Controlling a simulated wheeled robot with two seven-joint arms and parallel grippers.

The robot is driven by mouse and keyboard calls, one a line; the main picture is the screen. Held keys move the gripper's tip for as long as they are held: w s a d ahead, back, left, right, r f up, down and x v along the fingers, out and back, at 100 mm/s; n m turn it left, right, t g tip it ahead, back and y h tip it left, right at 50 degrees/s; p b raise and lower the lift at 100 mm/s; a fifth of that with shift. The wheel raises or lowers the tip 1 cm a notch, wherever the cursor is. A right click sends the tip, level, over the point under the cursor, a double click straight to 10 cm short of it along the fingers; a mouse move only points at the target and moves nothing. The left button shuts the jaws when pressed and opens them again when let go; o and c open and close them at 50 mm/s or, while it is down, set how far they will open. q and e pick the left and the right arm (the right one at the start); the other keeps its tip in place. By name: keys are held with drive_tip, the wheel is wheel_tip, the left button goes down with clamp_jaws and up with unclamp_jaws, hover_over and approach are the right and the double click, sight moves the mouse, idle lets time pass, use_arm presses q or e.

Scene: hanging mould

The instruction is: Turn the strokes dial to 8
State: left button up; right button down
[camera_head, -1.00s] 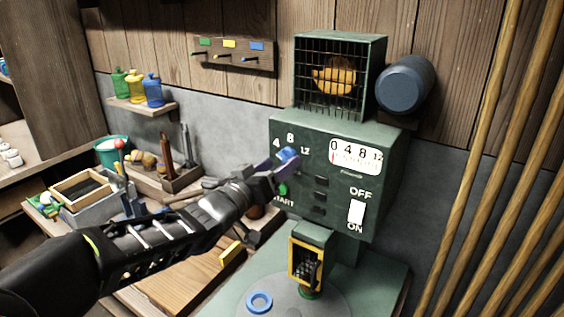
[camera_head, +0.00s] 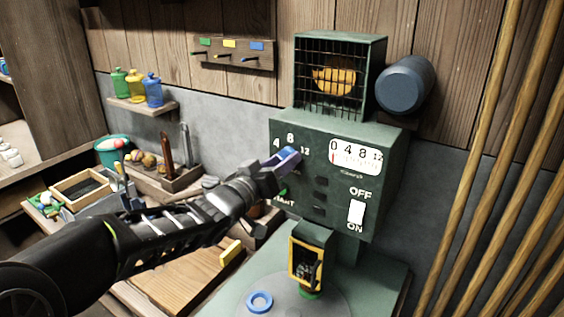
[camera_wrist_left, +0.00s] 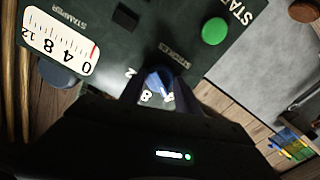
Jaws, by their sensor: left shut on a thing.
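The green machine's front panel (camera_head: 335,205) carries a small blue strokes dial, with the numbers 4, 8 and 12 around its upper side. My left gripper (camera_head: 284,158) is at the dial and shut on it. In the left wrist view the blue dial (camera_wrist_left: 160,78) sits between the two fingers, below the STROKES label (camera_wrist_left: 172,47). My right gripper is not in view.
The panel also has a green START button (camera_wrist_left: 214,31), a white gauge (camera_head: 356,156) and an OFF/ON switch (camera_head: 356,212). A blue ring (camera_head: 260,302) lies below on the machine's table.

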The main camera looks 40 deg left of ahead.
use_arm(q)
clamp_jaws()
drive_tip(key=shift+m+b, duration=4.15)
drive_tip(key=shift+m, duration=1.75)
